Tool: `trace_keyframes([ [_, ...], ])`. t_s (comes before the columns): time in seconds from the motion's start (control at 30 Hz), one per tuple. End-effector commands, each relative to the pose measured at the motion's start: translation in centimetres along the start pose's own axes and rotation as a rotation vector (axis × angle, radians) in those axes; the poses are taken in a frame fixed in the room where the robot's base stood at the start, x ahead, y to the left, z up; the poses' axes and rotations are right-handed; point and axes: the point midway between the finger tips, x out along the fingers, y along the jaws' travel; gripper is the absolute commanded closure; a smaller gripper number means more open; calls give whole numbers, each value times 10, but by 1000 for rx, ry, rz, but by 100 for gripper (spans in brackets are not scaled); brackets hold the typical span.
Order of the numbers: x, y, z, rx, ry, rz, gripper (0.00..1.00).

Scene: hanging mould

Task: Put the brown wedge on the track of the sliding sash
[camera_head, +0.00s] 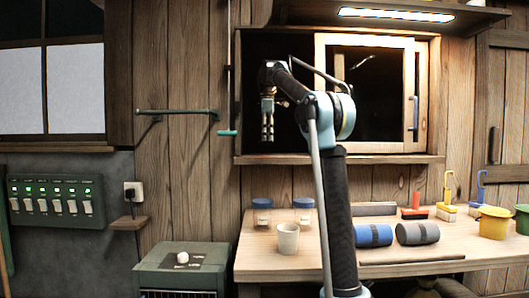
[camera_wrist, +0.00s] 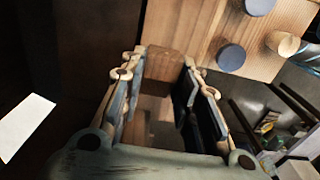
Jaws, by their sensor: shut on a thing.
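The brown wedge (camera_wrist: 165,64) shows in the wrist view between the fingertips of my gripper (camera_wrist: 162,85), which is shut on it. In the head view my gripper (camera_head: 267,130) points down in front of the dark left opening of the window, above its lower frame. The wedge is too small to make out there. The sliding sash (camera_head: 410,95) is a pale wooden frame with a blue handle, standing at the right of the opening. The track (camera_head: 290,150) runs along the bottom of the window frame; my arm hides part of it.
Below the window is a wooden workbench (camera_head: 290,262) with a pale cup (camera_head: 288,239), two blue-lidded jars (camera_head: 262,203), blue and grey rolls (camera_head: 374,235), and a yellow pot (camera_head: 493,222). A rail (camera_head: 175,112) sticks out left of the window. A lit shelf (camera_head: 400,14) hangs above.

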Motion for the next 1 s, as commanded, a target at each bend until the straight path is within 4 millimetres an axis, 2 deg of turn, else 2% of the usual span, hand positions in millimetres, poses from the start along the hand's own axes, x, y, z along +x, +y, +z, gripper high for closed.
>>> trace_keyframes([
  [0.27, 19, 0, 0, 0, 0, 0, 89],
  [0.6, 54, -1, 0, 0, 0, 0, 89],
  [1.0, 58, 0, 0, 0, 0, 0, 89],
])
